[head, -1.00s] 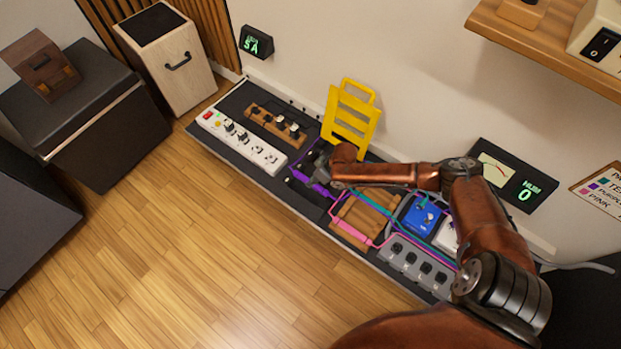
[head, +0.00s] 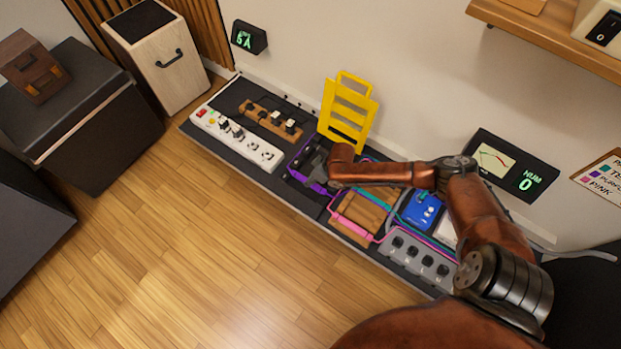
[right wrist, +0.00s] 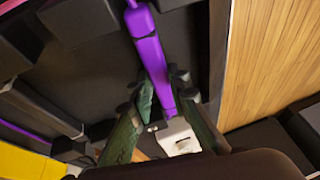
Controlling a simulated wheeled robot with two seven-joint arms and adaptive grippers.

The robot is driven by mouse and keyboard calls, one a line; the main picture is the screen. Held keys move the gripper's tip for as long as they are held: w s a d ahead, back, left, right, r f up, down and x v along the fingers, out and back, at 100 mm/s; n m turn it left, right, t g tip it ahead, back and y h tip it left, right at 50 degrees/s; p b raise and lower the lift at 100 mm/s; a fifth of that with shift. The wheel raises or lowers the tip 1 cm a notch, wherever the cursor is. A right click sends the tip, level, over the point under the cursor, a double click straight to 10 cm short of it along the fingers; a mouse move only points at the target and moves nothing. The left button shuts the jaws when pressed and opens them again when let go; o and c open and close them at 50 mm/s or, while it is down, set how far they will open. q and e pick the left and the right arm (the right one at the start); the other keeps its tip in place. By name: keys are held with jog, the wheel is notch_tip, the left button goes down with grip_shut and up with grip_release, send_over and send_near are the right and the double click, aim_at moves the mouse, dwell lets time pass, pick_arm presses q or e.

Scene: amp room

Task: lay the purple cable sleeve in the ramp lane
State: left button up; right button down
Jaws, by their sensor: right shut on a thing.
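The purple cable sleeve (head: 298,177) is at the front edge of the dark floor board (head: 215,133), right of the white power strip. My right gripper (head: 315,164) is low over the board and shut on the sleeve. In the right wrist view the sleeve (right wrist: 152,62) runs between the dark fingers of my right gripper (right wrist: 168,98). Part of the sleeve is hidden by the gripper in the head view. A wooden slatted piece (head: 362,208) lies just right of it, with a pink sleeve (head: 352,228) along its front. I cannot tell which channel is the ramp lane. My left gripper is out of view.
A yellow slatted panel (head: 347,112) stands behind the gripper against the wall. The white power strip (head: 240,143) is at left. A blue pedal (head: 421,210) and a grey socket block (head: 415,258) are at right. The wood floor in front is clear.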

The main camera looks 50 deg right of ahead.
jog(key=c, duration=1.8)
grip_release()
jog(key=shift+o, duration=0.2)
jog(key=v, duration=1.2)
jog(key=shift+r, duration=0.1)
